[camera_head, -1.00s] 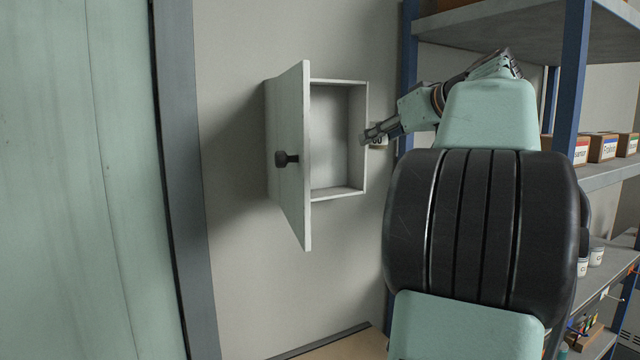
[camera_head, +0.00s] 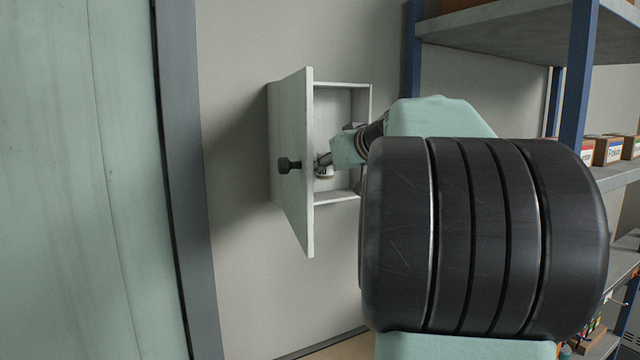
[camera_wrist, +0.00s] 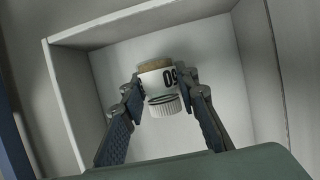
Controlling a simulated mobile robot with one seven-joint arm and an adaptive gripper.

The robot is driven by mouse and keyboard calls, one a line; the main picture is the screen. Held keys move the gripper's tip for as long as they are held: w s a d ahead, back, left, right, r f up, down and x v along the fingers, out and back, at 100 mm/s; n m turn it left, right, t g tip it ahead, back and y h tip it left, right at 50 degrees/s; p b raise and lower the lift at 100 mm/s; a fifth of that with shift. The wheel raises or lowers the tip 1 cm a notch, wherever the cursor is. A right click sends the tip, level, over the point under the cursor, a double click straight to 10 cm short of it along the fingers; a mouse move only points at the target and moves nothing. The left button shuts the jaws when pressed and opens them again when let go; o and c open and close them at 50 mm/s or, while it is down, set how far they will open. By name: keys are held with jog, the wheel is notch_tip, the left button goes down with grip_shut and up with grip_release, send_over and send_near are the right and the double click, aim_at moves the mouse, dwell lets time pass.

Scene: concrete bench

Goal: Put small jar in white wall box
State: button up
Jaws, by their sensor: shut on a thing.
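The small jar (camera_wrist: 158,82) is white with dark printed digits, a tan end and a ribbed white end. My gripper (camera_wrist: 166,104) is shut on it, one finger on each side, in the wrist view. In the head view the jar (camera_head: 325,172) shows small at the box opening, with my gripper (camera_head: 322,160) beside it, partly hidden by the door. The white wall box (camera_head: 335,198) is open, and its walls (camera_wrist: 70,100) surround the jar's outline in the wrist view. I cannot tell whether the jar touches the box.
The box door (camera_head: 292,200) stands open to the left, its dark knob (camera_head: 289,165) facing left. A blue-posted shelf (camera_head: 575,90) with small boxes (camera_head: 608,150) stands at the right. A grey post (camera_head: 180,150) and green panel (camera_head: 75,180) are at the left.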

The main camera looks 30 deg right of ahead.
aim_at(322, 196)
jog(key=f, duration=0.3)
jog(key=shift+w+a+f, duration=0.1)
jog(key=shift+w+a, duration=0.15)
jog(key=shift+w, duration=0.05)
jog(key=shift+f, duration=0.35)
jog(key=shift+f, duration=0.1)
jog(key=o, duration=1.2)
jog(key=shift+c, duration=0.2)
jog(key=shift+s+r, duration=0.15)
jog(key=shift+r, duration=0.05)
